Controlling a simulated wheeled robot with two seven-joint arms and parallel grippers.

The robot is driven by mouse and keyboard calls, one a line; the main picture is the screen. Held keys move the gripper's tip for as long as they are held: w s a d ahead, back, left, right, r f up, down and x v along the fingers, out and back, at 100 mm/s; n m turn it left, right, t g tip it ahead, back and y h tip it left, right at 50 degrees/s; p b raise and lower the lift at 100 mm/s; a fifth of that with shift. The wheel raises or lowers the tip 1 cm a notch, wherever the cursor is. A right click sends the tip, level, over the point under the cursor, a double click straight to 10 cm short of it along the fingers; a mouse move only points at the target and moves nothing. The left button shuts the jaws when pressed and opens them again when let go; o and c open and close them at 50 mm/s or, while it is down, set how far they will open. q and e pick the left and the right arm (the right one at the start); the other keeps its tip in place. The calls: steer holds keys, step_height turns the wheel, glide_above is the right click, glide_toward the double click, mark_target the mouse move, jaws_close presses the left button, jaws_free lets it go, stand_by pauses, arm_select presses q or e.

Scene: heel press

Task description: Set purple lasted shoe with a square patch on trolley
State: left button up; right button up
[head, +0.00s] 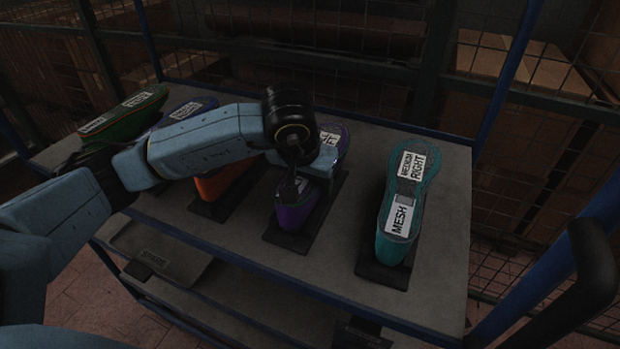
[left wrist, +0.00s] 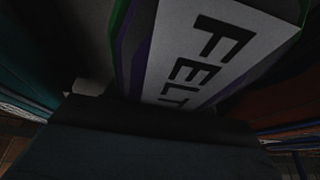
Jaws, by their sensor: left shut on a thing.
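A purple lasted shoe (head: 295,213) stands on a dark base plate on the grey top deck of the trolley (head: 440,280). My left gripper (head: 293,188) reaches over it from the left and is shut on it. The gripper and forearm hide much of its middle. A white label shows on its far end. In the left wrist view the white label (left wrist: 205,50) reads FELT, with purple and green edges beside it. I cannot make out a square patch. My right gripper is not in view.
A teal shoe (head: 402,200) labelled MESH and MEDIUM RIGHT stands to the right on its own plate. An orange shoe (head: 222,184), a blue shoe (head: 193,107) and a green shoe (head: 125,112) stand to the left. Blue posts rise at the corners. A lower shelf (head: 165,255) shows below.

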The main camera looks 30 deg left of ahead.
arm_select(q)
steer(key=o, duration=1.5)
steer(key=shift+f, duration=0.1)
steer(key=v, duration=1.3)
steer(key=shift+s, duration=0.1)
